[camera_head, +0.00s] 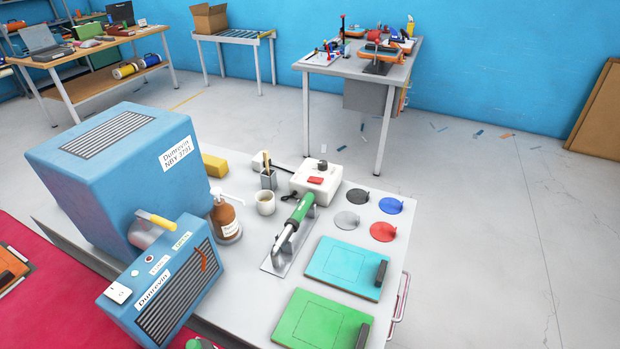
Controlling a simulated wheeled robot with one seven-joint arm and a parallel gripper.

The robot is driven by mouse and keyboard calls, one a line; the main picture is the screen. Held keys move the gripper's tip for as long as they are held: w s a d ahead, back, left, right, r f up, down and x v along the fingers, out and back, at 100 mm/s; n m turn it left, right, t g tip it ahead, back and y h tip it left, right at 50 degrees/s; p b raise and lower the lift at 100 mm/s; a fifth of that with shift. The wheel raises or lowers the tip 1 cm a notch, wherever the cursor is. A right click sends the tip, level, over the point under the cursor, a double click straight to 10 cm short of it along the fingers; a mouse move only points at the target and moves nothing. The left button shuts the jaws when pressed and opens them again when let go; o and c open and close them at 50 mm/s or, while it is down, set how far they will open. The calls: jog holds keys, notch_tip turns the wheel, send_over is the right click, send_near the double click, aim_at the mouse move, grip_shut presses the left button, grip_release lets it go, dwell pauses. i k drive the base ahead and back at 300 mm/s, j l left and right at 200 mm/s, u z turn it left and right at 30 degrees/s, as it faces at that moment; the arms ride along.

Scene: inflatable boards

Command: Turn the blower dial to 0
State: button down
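A white control box (309,187) stands at the back of the grey bench, with a black round knob (322,165) on top and a red switch (315,180) beside it. The knob's marks and setting are too small to read. A hot-air tool with a green handle (300,210) and a metal nozzle rests tilted on a grey stand (276,266) in front of the box. I cannot tell which is the task's blower; a blue vented Dunrevin unit (165,285) with small round controls also stands at the front left. My gripper is not in view.
A large blue Dunrevin box (120,175) fills the bench's left. A brown pump bottle (224,216), a white cup (265,203) and a pen holder (268,178) stand near the control box. Colored discs (383,231) and cyan (345,266) and green (320,322) boards lie right. Floor at right is mostly clear.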

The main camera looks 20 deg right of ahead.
aim_at(323, 164)
jog(key=i+l+u, duration=0.1)
jog(key=l, duration=0.25)
jog(key=i+l+u, duration=0.1)
jog(key=l, duration=0.25)
jog(key=i+l, duration=0.25)
jog(key=i+l+u, duration=0.15)
jog(key=l, duration=0.3)
jog(key=i+l+u, duration=0.1)
jog(key=l, duration=0.3)
